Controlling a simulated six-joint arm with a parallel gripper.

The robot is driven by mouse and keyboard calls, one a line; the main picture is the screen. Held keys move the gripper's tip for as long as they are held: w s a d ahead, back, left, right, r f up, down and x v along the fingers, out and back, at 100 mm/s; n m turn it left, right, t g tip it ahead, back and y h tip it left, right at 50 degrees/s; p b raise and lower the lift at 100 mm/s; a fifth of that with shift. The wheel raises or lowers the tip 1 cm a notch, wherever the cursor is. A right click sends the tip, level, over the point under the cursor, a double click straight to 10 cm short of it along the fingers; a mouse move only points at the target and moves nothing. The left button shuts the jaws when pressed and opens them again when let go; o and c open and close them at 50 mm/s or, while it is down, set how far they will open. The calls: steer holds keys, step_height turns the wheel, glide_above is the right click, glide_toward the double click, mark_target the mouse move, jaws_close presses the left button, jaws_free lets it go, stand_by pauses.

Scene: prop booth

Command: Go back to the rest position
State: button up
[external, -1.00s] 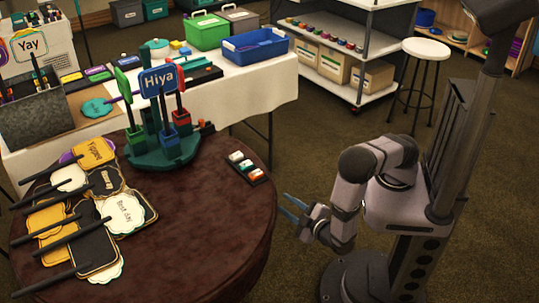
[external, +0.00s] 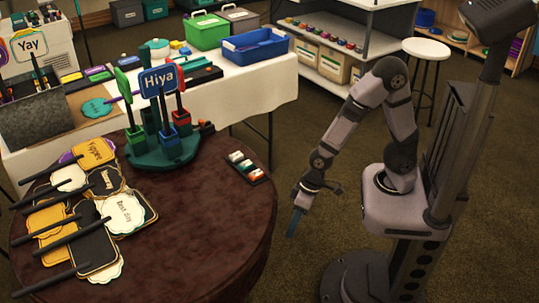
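My gripper (external: 295,223) hangs pointing down in the external view, to the right of the round table's edge and over the floor. Its blue fingers overlap in this view, so I cannot tell whether they are open or shut. I see nothing held in it. My arm is bent up high, with the forearm sloping down to the left. The gripper is apart from the table and from everything on it.
A white stool (external: 426,49) and a shelf (external: 345,35) stand behind. Floor around the gripper is clear.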

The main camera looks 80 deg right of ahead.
steer(key=s+d+r+n+g+h+p, duration=0.1)
steer(key=s+d+r+g, duration=0.1)
steer(key=s+d+r, duration=0.4)
steer(key=s+d+r+n+g+h+p, duration=0.1)
steer(key=s+d+r, duration=0.15)
steer(key=d, duration=0.55)
step_height(320, 180, up, 25)
steer(key=p, duration=2.6)
steer(key=shift+s+a, duration=0.25)
steer(key=shift+a, duration=0.2)
